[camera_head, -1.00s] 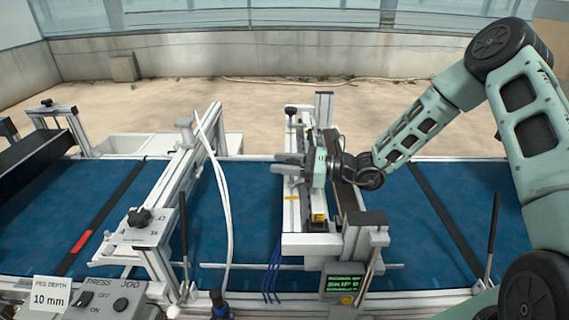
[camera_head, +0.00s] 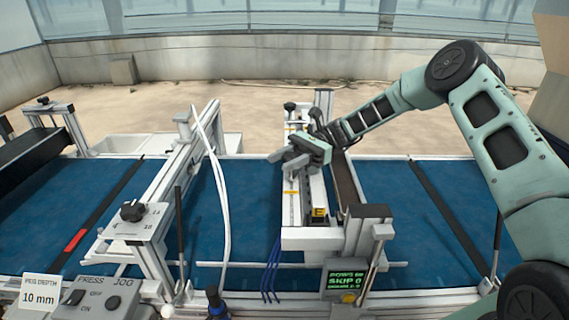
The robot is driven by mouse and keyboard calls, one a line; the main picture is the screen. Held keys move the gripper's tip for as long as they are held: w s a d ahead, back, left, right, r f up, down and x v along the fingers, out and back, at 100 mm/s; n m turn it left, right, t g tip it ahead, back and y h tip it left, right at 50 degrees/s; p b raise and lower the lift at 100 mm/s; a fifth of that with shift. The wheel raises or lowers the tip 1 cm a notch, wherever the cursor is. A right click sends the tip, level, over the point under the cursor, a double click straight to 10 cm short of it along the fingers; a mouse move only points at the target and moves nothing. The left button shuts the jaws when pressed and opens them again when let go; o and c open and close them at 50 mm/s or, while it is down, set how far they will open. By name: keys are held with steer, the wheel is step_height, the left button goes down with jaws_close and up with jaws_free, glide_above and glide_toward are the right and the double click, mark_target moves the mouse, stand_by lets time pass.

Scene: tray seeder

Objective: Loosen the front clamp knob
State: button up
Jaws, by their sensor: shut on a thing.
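My gripper (camera_head: 288,160) is over the seeding head's crossbeam (camera_head: 291,205), its fingers pointing left and down. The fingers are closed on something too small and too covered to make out. At the beam's near end are a dark-topped block (camera_head: 369,212) and a pale clamp piece with a lever (camera_head: 382,233). My gripper is well behind these and apart from them. A black knob (camera_head: 290,106) stands at the beam's far end. Another black knob (camera_head: 132,210) sits on a marked plate at the left frame's near end. I cannot tell which is the front clamp knob.
The blue belt (camera_head: 255,240) runs across under both frames. White hoses (camera_head: 222,200) hang off the left frame (camera_head: 180,180). A small green-lettered screen (camera_head: 343,280) and a switch panel (camera_head: 95,297) stand along the near edge. Upright dark rods (camera_head: 179,225) rise there too.

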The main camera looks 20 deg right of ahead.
steer(key=shift+s+n+g+h, duration=0.1)
steer(key=shift+n+g+h, duration=0.4)
steer(key=shift+n+g, duration=0.3)
steer(key=shift+r+g+b, duration=0.15)
steer(key=shift+g+b, duration=0.15)
steer(key=o, duration=1)
steer(key=shift+d, duration=0.1)
